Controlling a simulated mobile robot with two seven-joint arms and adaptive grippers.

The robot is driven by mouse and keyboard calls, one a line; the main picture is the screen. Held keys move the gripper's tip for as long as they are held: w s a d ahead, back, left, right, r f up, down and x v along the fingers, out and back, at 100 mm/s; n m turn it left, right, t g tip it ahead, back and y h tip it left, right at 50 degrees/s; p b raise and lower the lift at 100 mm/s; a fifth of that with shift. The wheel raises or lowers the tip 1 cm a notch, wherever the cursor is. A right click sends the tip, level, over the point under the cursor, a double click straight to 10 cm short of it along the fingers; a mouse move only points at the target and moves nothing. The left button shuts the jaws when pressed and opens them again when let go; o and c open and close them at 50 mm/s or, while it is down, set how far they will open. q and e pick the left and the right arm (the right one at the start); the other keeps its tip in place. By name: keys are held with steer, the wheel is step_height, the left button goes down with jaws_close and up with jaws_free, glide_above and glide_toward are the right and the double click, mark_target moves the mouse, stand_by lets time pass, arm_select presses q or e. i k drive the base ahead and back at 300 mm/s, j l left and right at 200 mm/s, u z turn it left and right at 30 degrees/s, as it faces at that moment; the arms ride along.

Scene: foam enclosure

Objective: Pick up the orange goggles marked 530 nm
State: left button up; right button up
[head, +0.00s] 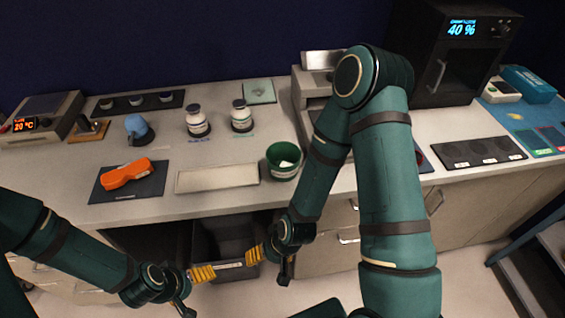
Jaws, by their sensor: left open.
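An orange object (126,172), which I take for the goggles, lies on a dark mat (104,192) at the left of the counter. Any 530 nm marking is too small to read. My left gripper (210,271) is open, with ribbed yellow fingers. It is below and to the right of the goggles, in front of the counter and apart from them. My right gripper (250,256) faces it from the right with similar yellow fingers. Its opening is too small to make out.
A dark bin (222,237) is below the counter. My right arm covers part of the counter's middle.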

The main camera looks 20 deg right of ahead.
mark_target(118, 178)
steer(key=i+j, duration=0.1)
steer(key=j, duration=0.3)
steer(key=i+j, duration=0.1)
steer(key=j, duration=0.3)
steer(key=i+j, duration=0.1)
steer(key=j, duration=0.35)
steer(key=i+j+z, duration=0.1)
steer(key=j+z, duration=0.25)
steer(key=j, duration=0.5)
